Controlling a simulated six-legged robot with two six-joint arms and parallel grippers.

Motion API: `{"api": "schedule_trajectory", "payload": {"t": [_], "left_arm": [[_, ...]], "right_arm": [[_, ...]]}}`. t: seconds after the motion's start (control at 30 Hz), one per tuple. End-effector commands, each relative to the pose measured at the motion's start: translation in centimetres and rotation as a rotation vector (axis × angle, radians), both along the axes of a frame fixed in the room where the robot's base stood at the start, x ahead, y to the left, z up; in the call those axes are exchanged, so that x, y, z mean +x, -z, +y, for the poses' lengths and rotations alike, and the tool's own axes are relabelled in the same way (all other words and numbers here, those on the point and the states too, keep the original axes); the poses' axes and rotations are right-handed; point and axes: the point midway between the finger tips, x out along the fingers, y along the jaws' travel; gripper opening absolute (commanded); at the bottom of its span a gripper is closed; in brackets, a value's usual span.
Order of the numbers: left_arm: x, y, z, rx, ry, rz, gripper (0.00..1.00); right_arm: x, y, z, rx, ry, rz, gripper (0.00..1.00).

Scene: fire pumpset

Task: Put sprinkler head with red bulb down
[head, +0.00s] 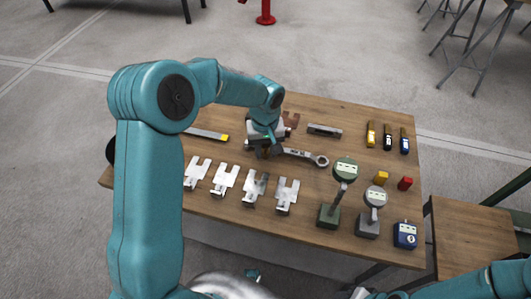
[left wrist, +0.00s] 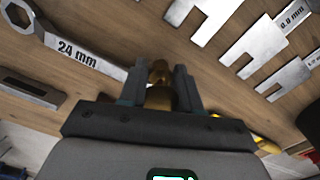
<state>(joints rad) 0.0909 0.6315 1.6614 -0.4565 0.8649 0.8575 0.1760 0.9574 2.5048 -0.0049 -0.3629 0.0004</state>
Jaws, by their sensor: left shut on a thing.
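My left gripper (head: 264,150) is over the middle of the wooden table. In the left wrist view its two dark fingers (left wrist: 160,88) are shut on a small brass-coloured piece, the sprinkler head (left wrist: 159,72). Its red bulb cannot be made out. In the head view the gripper and wrist mostly hide the sprinkler head. Whether it touches the table top (head: 225,208) cannot be told. My right arm shows only partly at the lower right, and its gripper is not in view.
A 24 mm wrench (head: 305,157) lies just right of the gripper. Several metal gap gauges (head: 225,179) lie in a row in front. Two gauges on stands (head: 344,180) (head: 373,205) rise at the front right. Three small bottles (head: 388,137) are at the back right.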

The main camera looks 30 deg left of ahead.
Motion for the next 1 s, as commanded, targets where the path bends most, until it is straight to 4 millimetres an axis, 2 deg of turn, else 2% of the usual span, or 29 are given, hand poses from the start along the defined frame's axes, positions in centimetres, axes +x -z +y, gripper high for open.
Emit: {"api": "schedule_trajectory", "payload": {"t": [0.03,0.1,0.43,0.47,0.5,0.8,0.87,1.0], "left_arm": [[-0.1,1.1,0.0,0.001,0.0,0.004,0.02],[-0.1,1.8,0.1,0.0,0.0,0.003,0.02],[0.0,2.2,0.0,0.0,0.001,0.0,0.02],[0.0,2.2,0.0,0.0,0.001,0.0,0.36],[0.0,2.0,0.0,0.0,0.001,0.0,0.43],[0.0,1.7,0.0,0.0,0.001,0.0,0.43],[0.0,1.3,0.0,0.001,0.0,-0.001,0.43],[0.1,-1.3,0.0,0.0,0.0,-0.005,0.43]], "right_arm": [[0.0,0.3,0.0,0.0,0.0,0.0,0.43],[0.0,0.3,0.0,0.0,0.0,0.0,0.43],[0.0,0.6,0.0,0.0,0.0,0.0,0.43],[0.0,0.6,0.0,0.0,0.0,0.0,0.43],[0.0,0.5,0.0,0.0,0.0,0.0,0.43],[0.0,0.2,0.0,0.0,0.0,0.0,0.43],[0.0,0.1,0.0,0.0,0.0,0.0,0.43],[0.0,-0.3,0.0,0.0,0.0,0.0,0.43]]}}
